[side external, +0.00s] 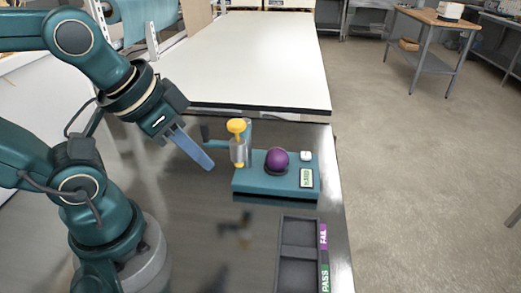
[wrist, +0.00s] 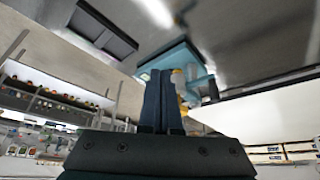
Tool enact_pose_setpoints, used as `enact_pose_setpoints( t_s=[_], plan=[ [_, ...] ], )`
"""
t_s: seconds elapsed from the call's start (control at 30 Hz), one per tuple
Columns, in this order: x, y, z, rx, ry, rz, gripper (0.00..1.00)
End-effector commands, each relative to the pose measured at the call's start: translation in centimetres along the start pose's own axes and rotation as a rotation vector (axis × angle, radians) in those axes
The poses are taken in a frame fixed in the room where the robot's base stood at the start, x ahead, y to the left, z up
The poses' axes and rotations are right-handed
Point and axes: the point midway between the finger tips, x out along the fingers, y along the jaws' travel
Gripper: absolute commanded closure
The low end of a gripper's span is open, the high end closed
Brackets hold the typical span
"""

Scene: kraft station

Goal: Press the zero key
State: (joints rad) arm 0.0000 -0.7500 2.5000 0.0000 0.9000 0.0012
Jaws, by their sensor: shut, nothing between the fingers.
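A teal tester (side external: 250,183) stands on the dark shiny bench; part of it also shows in the wrist view (wrist: 170,56). A small white key (side external: 306,155) sits at its back right corner; I cannot read a marking on it. A small display (side external: 307,178) is in front of the key, and a purple ball (side external: 277,160) rests left of it. A yellow-topped plunger (side external: 237,127) stands at the tester's left end. My gripper (side external: 206,164) is shut and empty, tilted down to the right, left of the plunger and apart from the key. Its blue fingers (wrist: 161,85) hide part of the tester in the wrist view.
A dark two-compartment tray (side external: 283,250) with FAIL and PASS labels lies in front of the tester, near the bench's right edge. A white table (side external: 250,60) is behind. The upright plunger stands between my gripper and the key. The bench left of the tray is clear.

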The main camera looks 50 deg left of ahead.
Motion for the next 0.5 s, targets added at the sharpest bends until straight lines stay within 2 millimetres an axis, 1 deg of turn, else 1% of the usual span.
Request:
enact_pose_setpoints(
  t_s=[0.07, 0.17, 0.23, 0.37, 0.4, 0.5],
  plan=[
    [0.0, 0.0, 0.0, 0.016, 0.001, 0.0, 1.0],
    [0.0, -0.2, -0.3, 0.089, 0.012, -0.012, 1.0],
    [-0.4, -0.8, -1.4, 0.184, 0.049, -0.041, 1.0],
    [-1.1, -2.4, -4.8, 0.449, 0.095, -0.137, 1.0],
    [-1.2, -2.8, -6.0, 0.54, 0.101, -0.17, 1.0],
    [-1.1, -3.8, -8.8, 0.744, 0.1, -0.242, 1.0]
  ],
)
